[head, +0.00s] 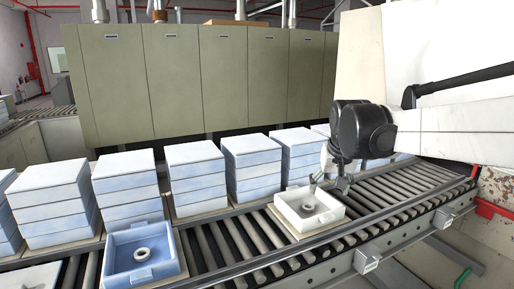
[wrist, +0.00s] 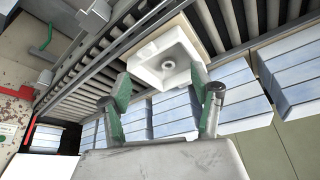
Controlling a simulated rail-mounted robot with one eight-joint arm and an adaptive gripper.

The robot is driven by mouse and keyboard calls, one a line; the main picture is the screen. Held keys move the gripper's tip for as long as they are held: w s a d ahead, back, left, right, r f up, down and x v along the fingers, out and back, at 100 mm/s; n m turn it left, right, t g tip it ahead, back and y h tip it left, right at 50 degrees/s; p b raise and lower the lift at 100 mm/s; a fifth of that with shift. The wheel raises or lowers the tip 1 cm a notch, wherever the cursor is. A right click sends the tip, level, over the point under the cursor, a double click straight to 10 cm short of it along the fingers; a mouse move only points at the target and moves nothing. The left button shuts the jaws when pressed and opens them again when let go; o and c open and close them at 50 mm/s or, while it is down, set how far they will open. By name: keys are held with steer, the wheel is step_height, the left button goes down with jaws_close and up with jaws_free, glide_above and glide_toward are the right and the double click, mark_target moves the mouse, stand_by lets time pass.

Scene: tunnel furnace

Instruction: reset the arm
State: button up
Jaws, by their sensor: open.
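My gripper (head: 328,184) is at the end of my arm, which reaches in from the right in the head view. It is open and empty, over the far right part of a white square tray (head: 293,222). In the wrist view, my gripper's two green-padded fingers (wrist: 160,80) are spread wide, with the white tray (wrist: 150,76) beyond and between their tips. A pale ring (wrist: 173,63) lies inside this tray. I cannot tell how high the fingers are above the tray.
The white tray sits on a roller conveyor (head: 233,243). A blue tray (head: 118,278) with a ring (head: 150,256) stands at the front left. Stacks of blue-white boxes (head: 197,185) line the far side, before a green cabinet wall (head: 215,85). Rollers right of the white tray are bare.

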steer(key=s+f+t, duration=0.1)
steer(key=s+f, duration=0.3)
steer(key=s, duration=1)
steer(key=s+f+t, duration=0.1)
steer(key=s+f, duration=0.3)
steer(key=s, duration=1)
steer(key=shift+f+n+t, duration=0.15)
steer(key=shift+n+t, duration=0.15)
